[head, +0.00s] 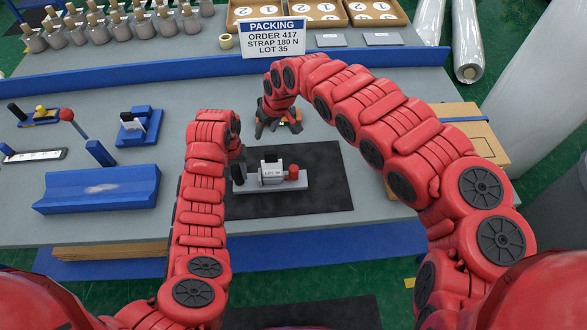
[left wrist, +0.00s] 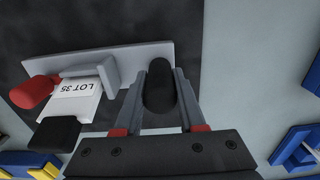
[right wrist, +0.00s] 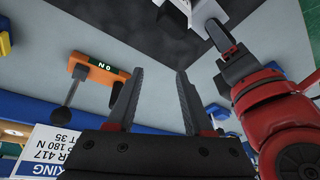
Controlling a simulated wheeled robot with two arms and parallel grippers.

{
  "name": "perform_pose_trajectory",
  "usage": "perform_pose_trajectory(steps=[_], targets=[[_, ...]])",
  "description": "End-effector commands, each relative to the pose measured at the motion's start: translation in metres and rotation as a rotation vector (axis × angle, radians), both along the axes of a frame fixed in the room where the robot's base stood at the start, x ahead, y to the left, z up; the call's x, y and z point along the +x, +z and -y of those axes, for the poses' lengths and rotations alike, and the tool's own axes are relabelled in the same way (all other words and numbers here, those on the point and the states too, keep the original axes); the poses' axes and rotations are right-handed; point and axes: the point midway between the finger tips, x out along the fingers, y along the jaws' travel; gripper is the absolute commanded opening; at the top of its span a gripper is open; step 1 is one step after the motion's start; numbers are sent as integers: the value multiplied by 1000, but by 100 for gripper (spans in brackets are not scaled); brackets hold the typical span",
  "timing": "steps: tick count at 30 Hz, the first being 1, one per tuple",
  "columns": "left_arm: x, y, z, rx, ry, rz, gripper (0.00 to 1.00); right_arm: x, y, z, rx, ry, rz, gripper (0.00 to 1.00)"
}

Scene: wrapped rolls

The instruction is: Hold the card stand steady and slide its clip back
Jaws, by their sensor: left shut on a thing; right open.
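The grey card stand (head: 310,184) sits on the black mat. It carries an upright card (head: 272,173) reading LOT 35, also seen in the left wrist view (left wrist: 75,97). A red knob (head: 292,172) is at its right end; it also shows in the left wrist view (left wrist: 32,91). I cannot tell surely which part is the clip. My left gripper (left wrist: 160,75) is shut on the black grip (left wrist: 160,92) at the stand's other end; my arm partly hides that end in the head view. My right gripper (right wrist: 160,72) is open and empty, beyond the stand and apart from it.
A small orange device (head: 291,121) with a black knob is close by my right gripper. A packing sign (head: 277,38) stands behind it. A blue cradle (head: 100,188) and small blue fixtures are at left, a cardboard box (head: 465,128) at right. The mat (head: 325,165) right of the stand is clear.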

Motion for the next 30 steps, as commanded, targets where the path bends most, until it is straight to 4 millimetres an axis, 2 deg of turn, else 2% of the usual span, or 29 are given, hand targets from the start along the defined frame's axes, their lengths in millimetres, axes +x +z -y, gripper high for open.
perform_pose_trajectory(steps=[1, 3, 6, 9, 14, 24, 30], targets=[[0, 0, 0, 0, 0, 1, 0, -13, 1, 18, -66, 13, -43, 52], [0, 0, 0, 0, 0, 1, 0, -31, -1, 40, -141, 21, -107, 52], [0, 0, 0, 0, 0, 1, 0, -50, 0, 61, -214, 29, -170, 52], [0, 0, 0, 0, 0, 1, 0, -60, -1, 73, -251, 30, -205, 52], [0, 0, 0, -1, 0, 1, 0, -64, -17, 75, -260, 29, -219, 52], [0, 0, 0, -1, 0, 1, 0, -65, -84, 74, -255, 30, -219, 52], [0, 0, 0, -1, 0, 1, 0, -62, -108, 73, -254, 30, -213, 52]])
